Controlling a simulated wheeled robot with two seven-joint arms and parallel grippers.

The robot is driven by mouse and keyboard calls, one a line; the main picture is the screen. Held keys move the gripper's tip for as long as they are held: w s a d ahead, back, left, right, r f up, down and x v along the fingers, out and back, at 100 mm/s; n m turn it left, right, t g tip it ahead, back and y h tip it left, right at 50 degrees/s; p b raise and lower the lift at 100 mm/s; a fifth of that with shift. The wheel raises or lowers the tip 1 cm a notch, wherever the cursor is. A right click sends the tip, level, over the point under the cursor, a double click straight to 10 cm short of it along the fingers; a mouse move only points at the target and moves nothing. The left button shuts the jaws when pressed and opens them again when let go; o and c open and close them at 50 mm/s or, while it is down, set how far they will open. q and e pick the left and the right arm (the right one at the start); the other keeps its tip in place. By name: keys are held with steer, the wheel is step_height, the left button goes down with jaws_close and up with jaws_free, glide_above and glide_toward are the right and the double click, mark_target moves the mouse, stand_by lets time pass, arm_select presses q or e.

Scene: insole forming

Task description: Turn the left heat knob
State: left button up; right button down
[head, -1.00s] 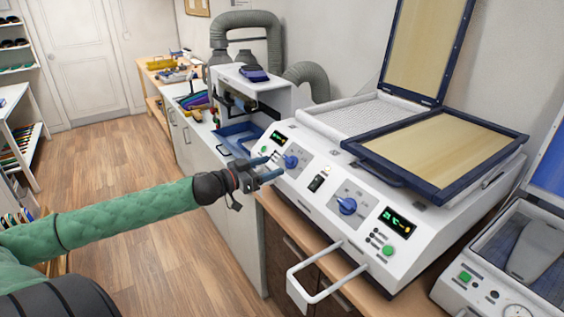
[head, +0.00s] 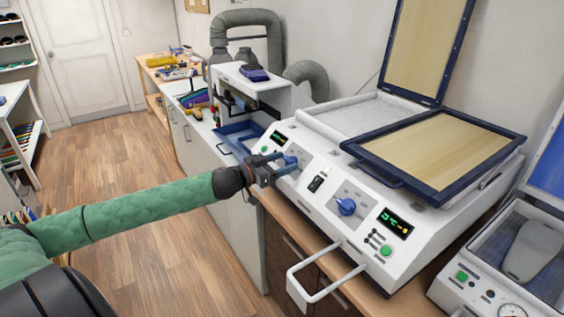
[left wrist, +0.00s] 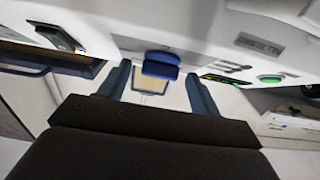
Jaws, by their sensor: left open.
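The left heat knob (head: 292,161) is a blue dial on the sloped white front panel of the heating machine (head: 365,222). My left gripper (head: 281,166) is open in front of it and partly covers it in the head view. In the left wrist view, the blue knob (left wrist: 161,65) sits between the tips of the two spread fingers (left wrist: 160,82). Whether a finger touches it I cannot tell. A second blue knob (head: 346,206) is further right on the panel. My right gripper is not in view.
A black switch (head: 316,183) lies between the knobs. A white handle (head: 318,287) juts out from the machine's front. A blue-framed panel (head: 440,155) lies on top, and another stands raised behind. A blue tray (head: 238,138) is left of the machine.

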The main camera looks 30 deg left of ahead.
arm_select(q)
steer(key=c, duration=1)
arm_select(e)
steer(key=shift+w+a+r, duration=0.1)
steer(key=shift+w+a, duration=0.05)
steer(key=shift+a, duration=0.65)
